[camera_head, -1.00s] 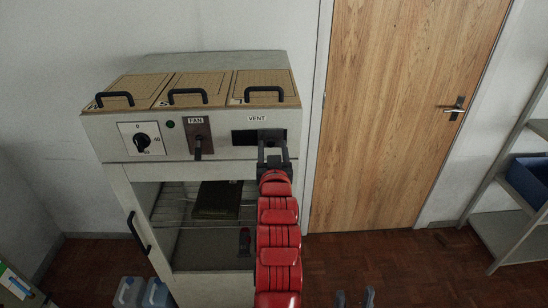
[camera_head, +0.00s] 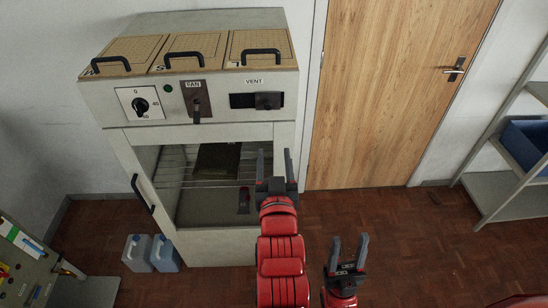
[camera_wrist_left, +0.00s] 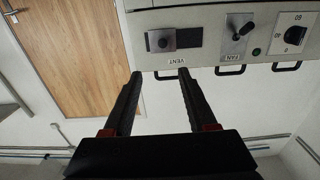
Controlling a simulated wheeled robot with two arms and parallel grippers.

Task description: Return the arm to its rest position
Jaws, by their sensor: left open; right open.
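My left gripper (camera_head: 276,160) is open and empty in the head view, in front of the cabinet's lower opening and below the VENT slider (camera_head: 267,100). The slider's dark knob sits at the right end of its slot. In the left wrist view, where the panel appears upside down, the open fingers of my left gripper (camera_wrist_left: 158,75) reach toward the panel with nothing between them. The slider (camera_wrist_left: 161,40) shows there beyond the fingertips, apart from them. My right gripper (camera_head: 348,246) is open and empty, low in the head view above the floor.
The cabinet (camera_head: 205,133) carries a dial (camera_head: 140,104), a FAN lever (camera_head: 196,108) and handled lids on top. A wooden door (camera_head: 400,90) and a shelf with a blue bin (camera_head: 525,143) stand right. Jugs (camera_head: 150,253) stand on the floor left. Floor at right is clear.

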